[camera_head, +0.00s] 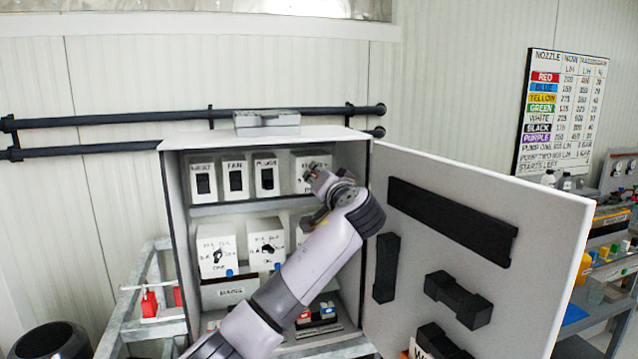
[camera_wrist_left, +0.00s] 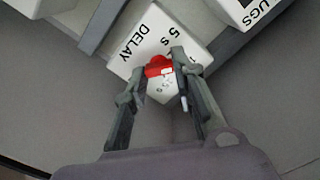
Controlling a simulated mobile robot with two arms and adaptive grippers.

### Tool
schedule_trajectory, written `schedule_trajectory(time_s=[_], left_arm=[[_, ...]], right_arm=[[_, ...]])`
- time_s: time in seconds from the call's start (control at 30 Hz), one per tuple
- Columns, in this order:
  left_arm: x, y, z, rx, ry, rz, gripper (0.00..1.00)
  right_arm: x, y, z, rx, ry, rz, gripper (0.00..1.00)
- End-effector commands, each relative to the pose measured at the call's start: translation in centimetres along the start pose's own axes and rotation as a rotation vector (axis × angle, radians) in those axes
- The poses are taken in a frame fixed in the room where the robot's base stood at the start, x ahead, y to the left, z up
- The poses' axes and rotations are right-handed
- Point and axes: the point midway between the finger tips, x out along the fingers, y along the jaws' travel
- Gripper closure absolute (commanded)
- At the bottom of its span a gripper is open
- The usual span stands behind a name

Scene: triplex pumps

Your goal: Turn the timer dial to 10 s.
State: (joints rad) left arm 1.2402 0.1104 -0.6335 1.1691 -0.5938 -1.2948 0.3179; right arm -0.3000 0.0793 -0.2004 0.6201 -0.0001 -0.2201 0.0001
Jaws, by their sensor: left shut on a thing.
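The timer is a white box (camera_wrist_left: 145,38) marked "DELAY" and "5 s" in the left wrist view. In the head view the timer box (camera_head: 300,158) is at the upper right of the open cabinet, mostly hidden behind my gripper. The timer dial (camera_wrist_left: 158,66) shows red between the fingertips, with a pale, faintly marked face below it. My left gripper (camera_wrist_left: 163,72) is shut on the dial; in the head view the gripper (camera_head: 312,172) is at the box's front. The dial's exact pointing is hard to read. My right gripper is not in view.
The cabinet (camera_head: 178,235) holds a row of black switches, including a fan switch (camera_head: 236,180), and lower boxes with black knobs (camera_head: 268,250). Its door (camera_head: 490,205) stands open at the right with black blocks on it. A nozzle chart (camera_head: 565,110) hangs on the wall.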

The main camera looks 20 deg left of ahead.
Motion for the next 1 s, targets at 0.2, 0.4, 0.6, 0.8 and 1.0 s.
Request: schedule_trajectory(time_s=[0.2,0.4,0.6,0.8,1.0], left_arm=[[0.00,0.17,0.08,0.180,-0.003,0.003,1.00],[0.01,0.19,0.08,0.302,-0.002,0.002,1.00],[0.00,0.24,0.11,0.377,-0.002,0.002,1.00],[0.00,0.27,0.12,0.408,-0.002,0.002,1.00],[-0.01,0.30,0.12,0.413,-0.001,0.003,1.00]], right_arm=[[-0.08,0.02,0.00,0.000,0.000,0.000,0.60],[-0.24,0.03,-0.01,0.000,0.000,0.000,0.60],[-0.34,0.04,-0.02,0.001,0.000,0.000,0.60],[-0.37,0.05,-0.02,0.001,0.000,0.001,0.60],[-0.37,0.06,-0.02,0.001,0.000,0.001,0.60]])
